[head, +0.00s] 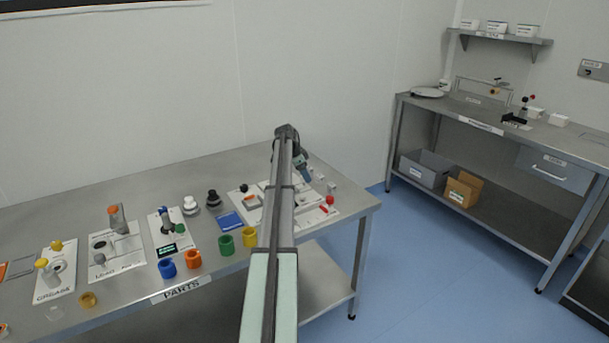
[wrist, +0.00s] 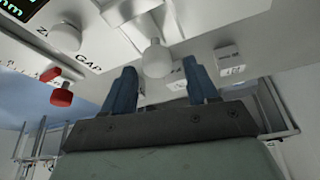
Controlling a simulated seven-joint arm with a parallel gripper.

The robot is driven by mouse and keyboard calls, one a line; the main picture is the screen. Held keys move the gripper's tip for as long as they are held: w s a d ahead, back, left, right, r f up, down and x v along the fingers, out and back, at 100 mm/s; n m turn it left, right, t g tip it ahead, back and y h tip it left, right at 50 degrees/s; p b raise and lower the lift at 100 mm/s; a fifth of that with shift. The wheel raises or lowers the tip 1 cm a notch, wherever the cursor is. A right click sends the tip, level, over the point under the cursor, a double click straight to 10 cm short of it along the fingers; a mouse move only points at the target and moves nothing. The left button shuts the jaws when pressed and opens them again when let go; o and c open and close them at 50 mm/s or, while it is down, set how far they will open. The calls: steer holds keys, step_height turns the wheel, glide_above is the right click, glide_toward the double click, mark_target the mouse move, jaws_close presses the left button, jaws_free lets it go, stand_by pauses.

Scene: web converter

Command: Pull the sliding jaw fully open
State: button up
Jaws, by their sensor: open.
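My gripper (wrist: 159,72) is open, with its two blue fingers apart in the wrist view. A pale round knob (wrist: 157,56) shows between the fingertips, with a visible gap on both sides. It sits in front of a pale metal block or rail (wrist: 145,10), which may be the sliding jaw, but I cannot tell for sure. The panel around it is marked "GAP" (wrist: 88,62). In the head view, my gripper (head: 305,172) is over the white fixture plate (head: 322,214) at the table's right end. My arm hides much of that fixture.
A small labelled block (wrist: 229,60) is to the right. Coloured cups, including a yellow one (head: 250,237), stand left of my arm on the steel table (head: 90,198).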

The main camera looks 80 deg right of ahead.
steer(key=v, duration=1.3)
steer(key=shift+r, duration=0.25)
steer(key=shift+w+a, duration=0.1)
